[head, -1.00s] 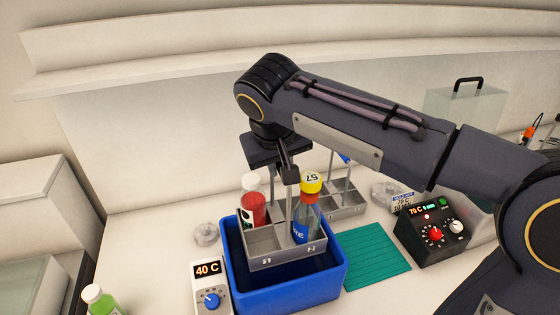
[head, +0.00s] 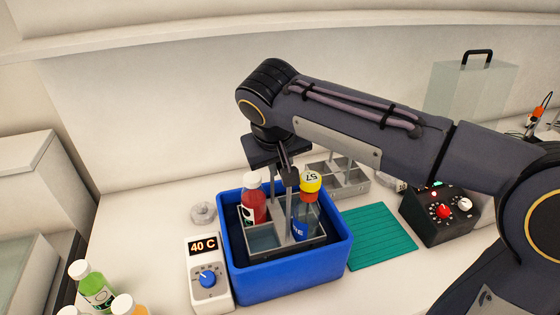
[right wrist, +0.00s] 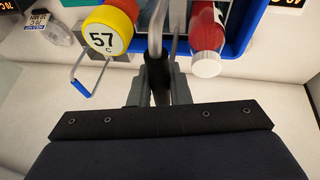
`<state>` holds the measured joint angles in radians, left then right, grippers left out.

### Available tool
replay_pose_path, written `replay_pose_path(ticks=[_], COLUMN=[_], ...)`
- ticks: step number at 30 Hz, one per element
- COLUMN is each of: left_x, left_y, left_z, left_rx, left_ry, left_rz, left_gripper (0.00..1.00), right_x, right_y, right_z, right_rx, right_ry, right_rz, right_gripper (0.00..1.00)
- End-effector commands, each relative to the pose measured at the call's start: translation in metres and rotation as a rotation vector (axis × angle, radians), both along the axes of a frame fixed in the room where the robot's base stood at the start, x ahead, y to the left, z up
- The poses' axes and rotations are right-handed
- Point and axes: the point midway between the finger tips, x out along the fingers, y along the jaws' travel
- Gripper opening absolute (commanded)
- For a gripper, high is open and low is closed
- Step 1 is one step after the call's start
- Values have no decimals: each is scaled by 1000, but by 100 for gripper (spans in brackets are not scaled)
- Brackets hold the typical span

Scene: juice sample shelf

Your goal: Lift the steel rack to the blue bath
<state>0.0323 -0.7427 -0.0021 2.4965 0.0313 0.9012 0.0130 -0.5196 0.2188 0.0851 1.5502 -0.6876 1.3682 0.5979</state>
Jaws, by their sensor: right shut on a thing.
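The steel rack (head: 263,240) sits low inside the blue bath (head: 290,284), its upper edge near the bath's rim. Whether it touches the bath floor is hidden. It carries a red bottle with a white cap (head: 254,200) and a bottle with a yellow and red cap marked 57 (head: 306,212). My right gripper (head: 289,175) is above the bath, shut on the rack's upright handle. The right wrist view shows its fingers (right wrist: 157,85) closed around the handle bar, between the two caps. My left gripper is not in view.
A 40 C control box (head: 207,270) stands left of the bath. A green mat (head: 377,236) lies to the right, with a black control box (head: 437,216) beyond it. A second rack (head: 345,183) stands behind. Several bottles (head: 93,287) are at lower left.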

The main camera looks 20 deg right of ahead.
Motion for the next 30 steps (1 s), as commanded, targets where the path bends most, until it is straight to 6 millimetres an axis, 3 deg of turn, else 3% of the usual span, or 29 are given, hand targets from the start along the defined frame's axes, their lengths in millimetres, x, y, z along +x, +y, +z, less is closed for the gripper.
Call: replay_pose_path(ticks=[18,30], left_x=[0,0], left_y=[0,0], left_z=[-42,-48], left_rx=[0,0], left_ry=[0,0], left_rz=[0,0], left_gripper=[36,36], right_x=[1,1], right_y=[0,0], right_z=[-50,-58], right_rx=[2,1], right_ry=[-6,-5], right_rz=[1,0], right_gripper=[0,0])
